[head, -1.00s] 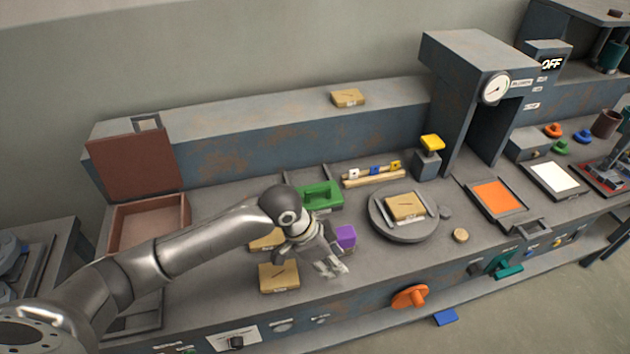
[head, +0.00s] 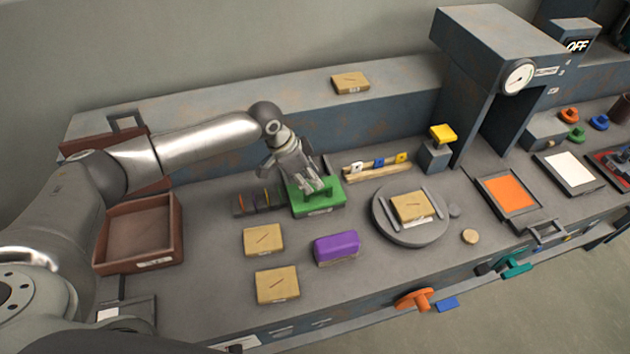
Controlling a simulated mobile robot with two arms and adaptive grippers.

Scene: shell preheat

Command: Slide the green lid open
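The green lid (head: 319,207) lies on the bench left of the round plate. A dark slotted holder (head: 241,207) with several thin coloured pieces shows directly to its left. My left gripper (head: 315,189) points down onto the top of the lid, its fingers at the lid's raised middle part and hiding some of it. Whether the fingers are closed on that part, I cannot tell. My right gripper is out of view.
Two tan boxes (head: 263,240) (head: 276,286) and a purple block (head: 335,248) lie in front of the lid. A round grey plate (head: 383,222) with a tan box stands to the right. An open reddish-brown box (head: 176,232) is at left.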

